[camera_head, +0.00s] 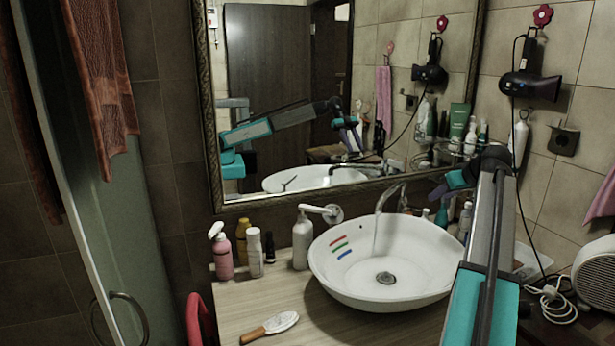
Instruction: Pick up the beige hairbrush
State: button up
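The beige hairbrush (270,327) lies flat on the wooden counter at the bottom, left of the basin. Its pale oval head points up and to the right. Its brown handle points to the lower left. My arm reaches up from the lower right, in front of the basin's right side. My gripper (437,193) is at the arm's far end, beyond the basin's right rim and well away from the hairbrush. It is small and partly hidden by my arm, so its fingers cannot be made out.
The white basin (350,275) fills the middle of the counter (235,305). A pink bottle (221,255), a white bottle (255,253) and a pump dispenser (302,243) stand behind the hairbrush. A red object (199,322) is at the counter's left edge. The counter around the brush is clear.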

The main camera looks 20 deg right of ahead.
aim_at(282, 322)
jog(key=k, duration=1.5)
